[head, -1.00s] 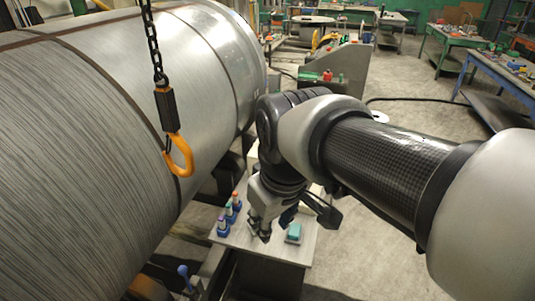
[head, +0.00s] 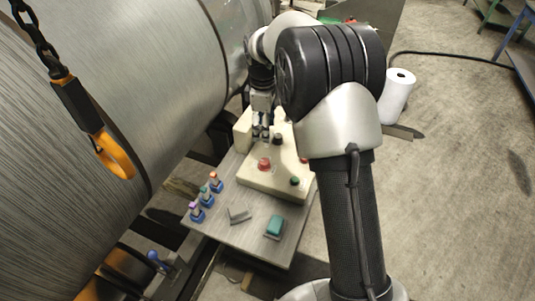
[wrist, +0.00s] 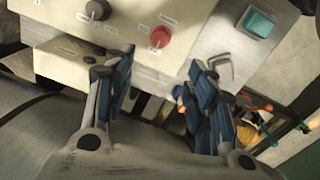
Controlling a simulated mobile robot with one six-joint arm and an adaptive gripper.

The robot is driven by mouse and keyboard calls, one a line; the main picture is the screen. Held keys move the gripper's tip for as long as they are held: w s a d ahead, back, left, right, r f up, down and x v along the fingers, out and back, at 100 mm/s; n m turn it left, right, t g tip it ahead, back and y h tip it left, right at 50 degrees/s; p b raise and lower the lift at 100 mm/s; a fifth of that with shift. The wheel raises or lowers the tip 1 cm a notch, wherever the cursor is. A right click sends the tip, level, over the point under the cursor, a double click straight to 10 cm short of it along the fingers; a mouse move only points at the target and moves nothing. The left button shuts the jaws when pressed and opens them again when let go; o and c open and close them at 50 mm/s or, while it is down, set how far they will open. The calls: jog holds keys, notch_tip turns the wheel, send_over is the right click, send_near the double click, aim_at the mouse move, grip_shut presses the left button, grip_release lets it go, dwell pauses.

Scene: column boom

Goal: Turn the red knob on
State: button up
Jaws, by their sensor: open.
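The red knob (head: 264,163) sits on top of a beige control box (head: 250,180) on a grey table. It also shows in the wrist view (wrist: 160,37), with a small label plate beside it. My gripper (head: 261,134) is at the far left part of the box, beyond the red knob and apart from it. In the wrist view my gripper (wrist: 160,82) has its blue-padded fingers spread with nothing between them. The red knob appears above the gap between the fingertips. My arm hides part of the box's right side.
A dark knob (head: 277,138) and a green button (head: 295,181) are also on the box. A teal block (head: 274,227), a metal bracket (head: 240,214) and small blue-based items (head: 206,196) lie on the table. A big metal coil (head: 110,90) and a hanging hook (head: 112,155) are left.

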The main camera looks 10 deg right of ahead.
aim_at(265, 161)
jog(key=f+b, duration=0.2)
jog(key=f, duration=0.6)
jog(key=f+b, duration=0.1)
jog(key=f, duration=0.7)
jog(key=shift+w+d+f+b, duration=0.15)
jog(key=shift+w+b, duration=0.05)
jog(key=shift+b, duration=0.15)
jog(key=shift+c, duration=0.2)
jog(key=c, duration=1)
jog(key=shift+c, duration=0.2)
